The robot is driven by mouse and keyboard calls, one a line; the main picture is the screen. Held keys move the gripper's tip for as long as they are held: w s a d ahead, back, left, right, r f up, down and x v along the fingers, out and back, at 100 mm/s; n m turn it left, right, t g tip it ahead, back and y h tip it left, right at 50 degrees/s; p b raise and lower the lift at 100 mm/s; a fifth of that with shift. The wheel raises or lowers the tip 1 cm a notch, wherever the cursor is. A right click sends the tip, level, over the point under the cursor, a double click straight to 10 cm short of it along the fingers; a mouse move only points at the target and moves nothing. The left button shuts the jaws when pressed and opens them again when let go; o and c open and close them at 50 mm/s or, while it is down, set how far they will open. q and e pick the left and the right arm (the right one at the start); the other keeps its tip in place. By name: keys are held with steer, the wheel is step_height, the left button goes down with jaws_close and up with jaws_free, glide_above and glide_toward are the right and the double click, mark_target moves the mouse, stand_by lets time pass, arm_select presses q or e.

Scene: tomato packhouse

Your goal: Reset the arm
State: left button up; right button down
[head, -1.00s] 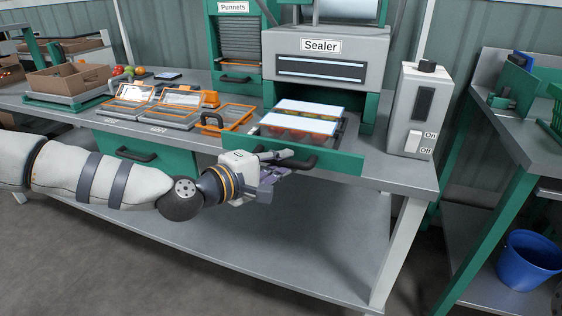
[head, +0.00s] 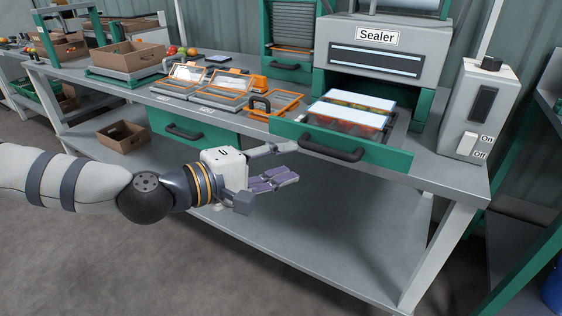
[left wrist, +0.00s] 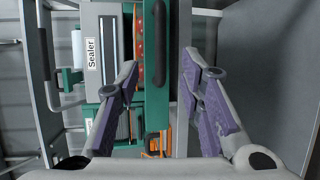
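My left arm reaches in from the left in the head view. Its gripper (head: 283,163) is open and empty, in front of the bench and to the left of the sealer drawer's handle (head: 332,149). In the left wrist view the two purple-padded fingers (left wrist: 158,105) are spread apart, with the dark handle (left wrist: 157,65) visible beyond them and nothing held. The green-fronted sealer drawer (head: 382,157) is pulled out, holding film-covered punnets of tomatoes (head: 352,108). My right gripper is in neither view.
The sealer (head: 382,62) stands at the bench's back, with a switch box (head: 478,112) to its right. Orange-framed trays (head: 225,93) and a cardboard box (head: 128,58) lie left on the bench. A lower shelf (head: 345,235) is mostly bare. Floor in front is clear.

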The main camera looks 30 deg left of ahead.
arm_select(q)
steer(key=shift+s, duration=0.2)
